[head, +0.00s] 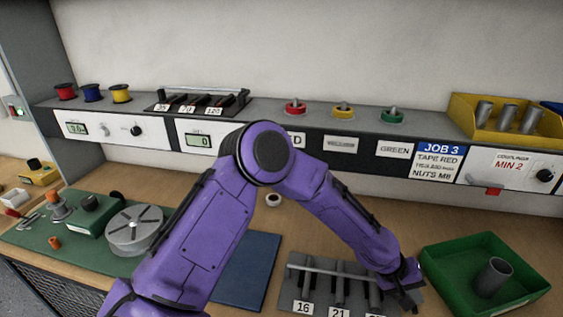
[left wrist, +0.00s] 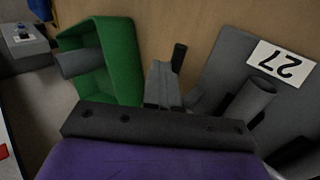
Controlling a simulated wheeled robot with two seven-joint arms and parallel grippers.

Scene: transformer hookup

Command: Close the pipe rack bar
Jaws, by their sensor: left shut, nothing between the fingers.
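The grey pipe rack (head: 290,295) stands on the bench at the lower middle, with labels 16 and 21 readable in the head view. Its light bar (head: 325,270) runs across the front of several dark pipes, and its right end passes behind my gripper. My left gripper (head: 408,288) is shut and empty at the right end of the rack, close to the bar's end; I cannot tell if they touch. In the left wrist view my gripper (left wrist: 163,85) points down beside the rack plate (left wrist: 225,60), near the 27 label and a grey pipe (left wrist: 250,102). My right gripper is not in view.
A green bin (head: 455,265) with a grey pipe in it stands close right of the gripper. A blue mat (head: 250,265) lies left of the rack. A shelf (head: 270,115) with spools, a small rack and a yellow bin (head: 470,120) runs behind.

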